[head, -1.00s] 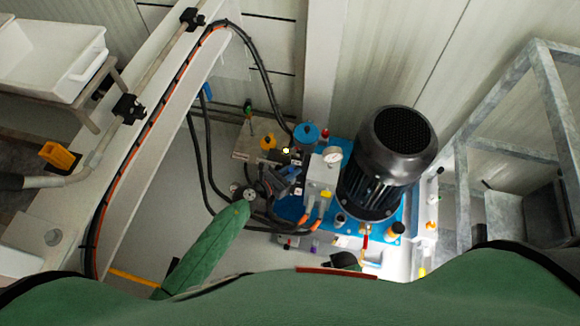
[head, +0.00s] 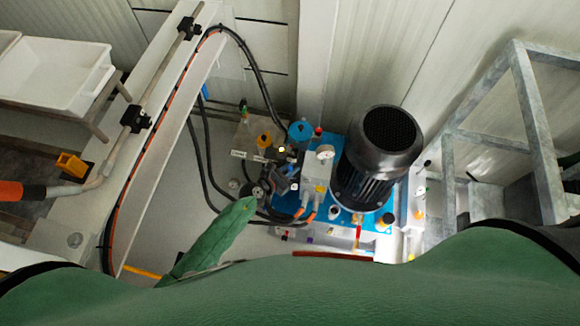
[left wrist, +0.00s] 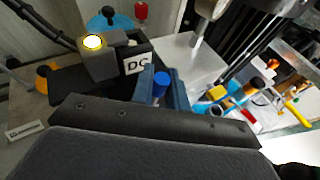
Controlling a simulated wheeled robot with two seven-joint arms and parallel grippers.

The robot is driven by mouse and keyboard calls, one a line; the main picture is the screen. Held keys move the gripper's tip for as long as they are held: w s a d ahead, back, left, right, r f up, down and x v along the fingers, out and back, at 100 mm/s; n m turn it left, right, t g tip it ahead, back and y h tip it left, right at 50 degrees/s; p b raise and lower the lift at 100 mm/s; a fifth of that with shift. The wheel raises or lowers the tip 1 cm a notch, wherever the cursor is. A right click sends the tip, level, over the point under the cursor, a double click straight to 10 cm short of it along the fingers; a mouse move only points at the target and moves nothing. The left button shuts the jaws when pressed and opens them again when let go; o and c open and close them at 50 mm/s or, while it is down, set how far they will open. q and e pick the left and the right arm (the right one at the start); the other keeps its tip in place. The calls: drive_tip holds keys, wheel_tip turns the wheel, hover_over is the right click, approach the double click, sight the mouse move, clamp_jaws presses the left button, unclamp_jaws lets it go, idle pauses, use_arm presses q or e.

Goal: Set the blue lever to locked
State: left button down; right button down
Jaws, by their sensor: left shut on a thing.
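In the left wrist view, the blue lever (left wrist: 161,81) shows its bright blue end between the two grey-blue fingers of my left gripper (left wrist: 161,92). The gripper is shut on it, beside a grey block with a "DC" label. The rest of the lever is hidden by the fingers and the dark gripper body. In the head view, my left gripper (head: 281,175) is small and dark at the pump unit, left of the gauge, and the lever cannot be made out. My right gripper is not in view.
A large black motor (head: 380,155) stands on the blue base right of the lever. A white pressure gauge (head: 325,152) and black hoses (head: 212,170) are close by. A grey metal frame (head: 535,130) stands at the right, and a white bin (head: 65,75) at the upper left.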

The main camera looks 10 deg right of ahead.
use_arm(q)
drive_tip(key=shift+f, duration=0.1)
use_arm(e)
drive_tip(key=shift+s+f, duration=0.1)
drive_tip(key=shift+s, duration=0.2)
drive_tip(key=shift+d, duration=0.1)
use_arm(q)
drive_tip(key=c, duration=1.6)
unclamp_jaws()
drive_tip(key=shift+c, duration=0.2)
